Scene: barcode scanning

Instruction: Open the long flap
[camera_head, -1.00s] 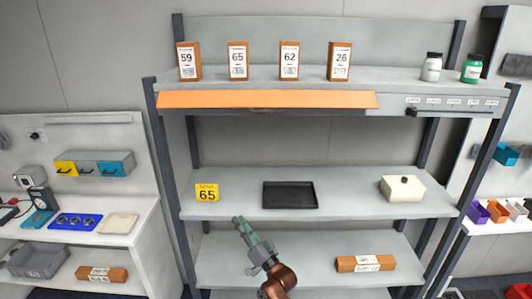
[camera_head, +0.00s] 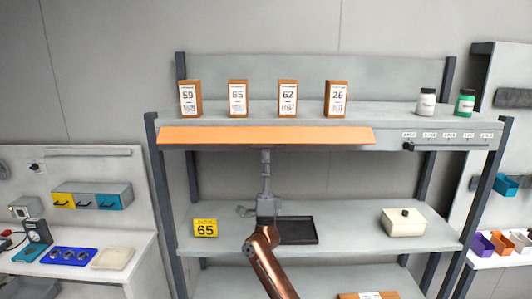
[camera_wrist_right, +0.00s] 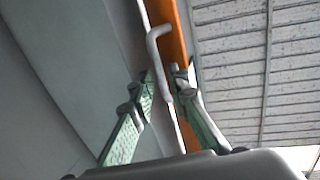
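The long orange flap (camera_head: 240,135) runs along the front edge of the upper shelf, on its left and middle part. It also shows as an orange strip in the right wrist view (camera_wrist_right: 172,22). My right gripper (camera_head: 265,153) points up just below the flap's lower edge, near its middle. In the right wrist view, the green-padded fingers of my right gripper (camera_wrist_right: 160,88) are apart, with a bent grey handle (camera_wrist_right: 158,62) between them. I cannot tell whether either finger touches the handle. My left gripper is not in view.
Several boxes with number labels, such as box 62 (camera_head: 287,97), stand above the flap. A white bottle (camera_head: 426,102) and a green bottle (camera_head: 465,103) stand at right. The middle shelf holds a yellow 65 sign (camera_head: 205,228), a black tray (camera_head: 300,231) and a cream box (camera_head: 403,223).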

